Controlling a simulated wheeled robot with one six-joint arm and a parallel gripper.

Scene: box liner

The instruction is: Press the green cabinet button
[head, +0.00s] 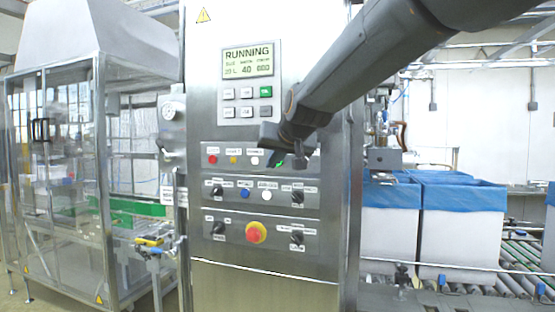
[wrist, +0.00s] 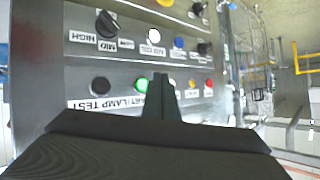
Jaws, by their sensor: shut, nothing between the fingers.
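The green button (head: 280,164) shows in the head view as a small lit green patch, mostly hidden by my gripper (head: 273,157). In the wrist view the green button (wrist: 142,84) glows at the left edge of my gripper's fingertips (wrist: 164,80), in the top button row. My gripper is shut and empty, its tips pointing at the cabinet panel (head: 220,190). I cannot tell whether the tips touch the button or the panel. A label partly reading "ART" is beside the fingers.
In the wrist view a black button (wrist: 100,85) is left of the green one; yellow (wrist: 191,84) and red (wrist: 209,83) are right. Below in the head view are knobs and a red emergency stop (head: 256,233). The display (head: 248,61) reads RUNNING. Blue-lined boxes (head: 460,220) stand right.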

